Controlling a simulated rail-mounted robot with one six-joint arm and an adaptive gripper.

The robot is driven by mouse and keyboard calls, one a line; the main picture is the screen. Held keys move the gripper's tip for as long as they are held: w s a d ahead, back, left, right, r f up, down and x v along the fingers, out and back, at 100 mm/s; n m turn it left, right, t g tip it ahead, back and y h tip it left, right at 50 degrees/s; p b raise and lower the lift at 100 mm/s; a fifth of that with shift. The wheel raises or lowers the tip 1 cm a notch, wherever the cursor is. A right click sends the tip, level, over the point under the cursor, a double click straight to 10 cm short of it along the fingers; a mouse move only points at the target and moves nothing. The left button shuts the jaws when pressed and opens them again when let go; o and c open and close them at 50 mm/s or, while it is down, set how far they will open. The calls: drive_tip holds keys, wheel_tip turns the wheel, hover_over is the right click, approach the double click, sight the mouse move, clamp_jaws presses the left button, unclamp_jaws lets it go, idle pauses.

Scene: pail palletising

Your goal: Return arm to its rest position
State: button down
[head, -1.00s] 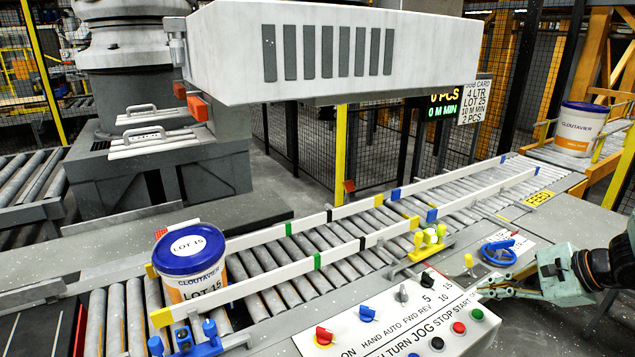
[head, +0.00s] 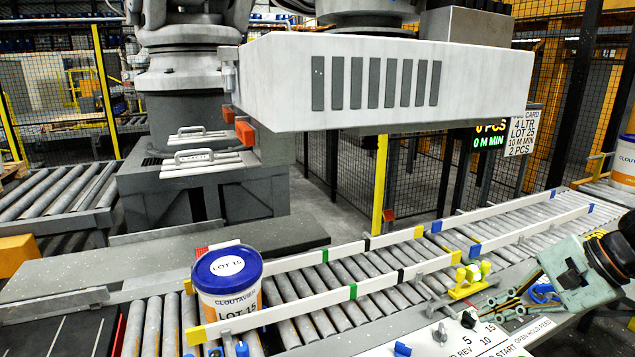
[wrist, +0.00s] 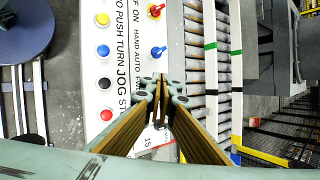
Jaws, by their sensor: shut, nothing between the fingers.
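My gripper (head: 478,308) is at the right of the head view, above the control panel and near the roller conveyor's near side. Its fingers point left and slightly down, and they are shut with nothing between them. In the wrist view my gripper (wrist: 160,90) shows its fingertips together over the panel lettering. It holds no pail and appears to be above the panel, though the exact height is hard to tell.
A pail with a blue lid (head: 226,280) stands at the conveyor's left end. Another pail (head: 625,165) stands at the far right. The control panel (wrist: 115,70) has knobs and buttons. Guide rails (head: 300,301) line the conveyor. A white overhead box (head: 380,75) hangs above.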

drive_tip(key=s+a+r+n+g+h, duration=0.1)
drive_tip(key=s+a+r+n, duration=0.25)
drive_tip(key=s+a, duration=0.2)
drive_tip(key=s+a+r+n+g+h, duration=0.1)
drive_tip(key=s+a+r+n+g, duration=0.15)
drive_tip(key=s+a+r, duration=0.35)
drive_tip(key=s+a+r+n+t+h, duration=0.1)
drive_tip(key=s+a+r+n+h, duration=0.1)
drive_tip(key=s, duration=0.6)
drive_tip(key=s+a+r+n+t+h, duration=0.2)
drive_tip(key=s+a+r+n, duration=0.3)
drive_tip(key=s, duration=0.3)
drive_tip(key=shift+r+n, duration=0.8)
drive_tip(key=shift+n, duration=0.1)
